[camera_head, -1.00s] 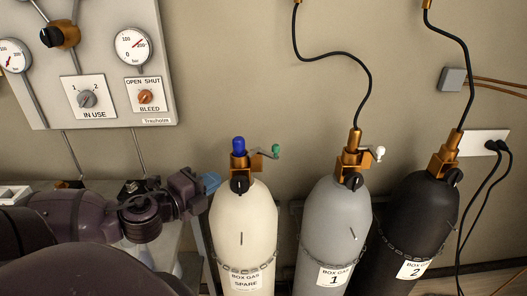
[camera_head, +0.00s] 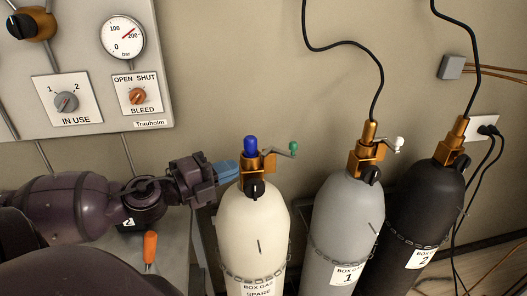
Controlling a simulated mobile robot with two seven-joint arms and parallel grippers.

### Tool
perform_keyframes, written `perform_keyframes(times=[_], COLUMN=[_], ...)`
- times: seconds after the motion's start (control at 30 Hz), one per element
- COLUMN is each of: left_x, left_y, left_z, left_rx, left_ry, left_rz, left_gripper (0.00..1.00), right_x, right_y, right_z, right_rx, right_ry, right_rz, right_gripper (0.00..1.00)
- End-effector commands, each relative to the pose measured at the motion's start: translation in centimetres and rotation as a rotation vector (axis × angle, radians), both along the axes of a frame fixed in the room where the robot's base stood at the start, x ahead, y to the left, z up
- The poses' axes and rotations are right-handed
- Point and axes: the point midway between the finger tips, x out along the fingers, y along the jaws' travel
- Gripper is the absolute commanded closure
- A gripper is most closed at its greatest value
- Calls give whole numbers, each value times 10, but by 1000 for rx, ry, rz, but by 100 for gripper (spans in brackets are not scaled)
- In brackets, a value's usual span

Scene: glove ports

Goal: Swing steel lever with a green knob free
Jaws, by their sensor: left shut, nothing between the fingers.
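The steel lever with a green knob (camera_head: 293,146) sticks out to the right from the brass valve yoke (camera_head: 252,165) on top of the cream cylinder marked BOX GAS SPARE (camera_head: 252,220). A blue cap (camera_head: 250,144) stands on the yoke and a black knob (camera_head: 256,188) faces me. My left gripper (camera_head: 227,171) comes in from the left with blue fingers, shut and empty. Its tips are close to the left side of the yoke, opposite the lever. I cannot tell whether they touch it. My right gripper is not in view.
A grey cylinder 1 (camera_head: 344,220) with a white-knobbed lever (camera_head: 398,142) and a black cylinder 2 (camera_head: 424,215) stand to the right, hoses attached and chains around them. A gauge panel (camera_head: 85,65) is on the wall at left. An orange handle (camera_head: 150,247) is below my left wrist.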

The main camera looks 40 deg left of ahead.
Motion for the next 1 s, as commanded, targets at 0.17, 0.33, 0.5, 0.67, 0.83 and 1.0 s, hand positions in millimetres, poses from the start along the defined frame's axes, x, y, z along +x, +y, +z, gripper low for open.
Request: perform_keyframes(times=[0.17,0.33,0.5,0.67,0.83,1.0], left_x=[1,6,19,32,45,57], left_y=[0,-2,-6,-11,-14,-18], left_z=[0,0,1,1,1,1], left_rx=[1,-1,1,0,2,1], left_ry=[-1,-2,-3,-2,-3,-3], left_rz=[0,-1,-2,-2,-1,0], left_gripper=[100,100,100,100,100,100], right_x=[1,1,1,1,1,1], right_y=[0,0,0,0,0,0], right_z=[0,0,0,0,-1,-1], right_rx=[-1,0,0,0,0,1], right_ry=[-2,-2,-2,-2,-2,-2], right_rz=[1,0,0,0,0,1], right_gripper=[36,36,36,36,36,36])
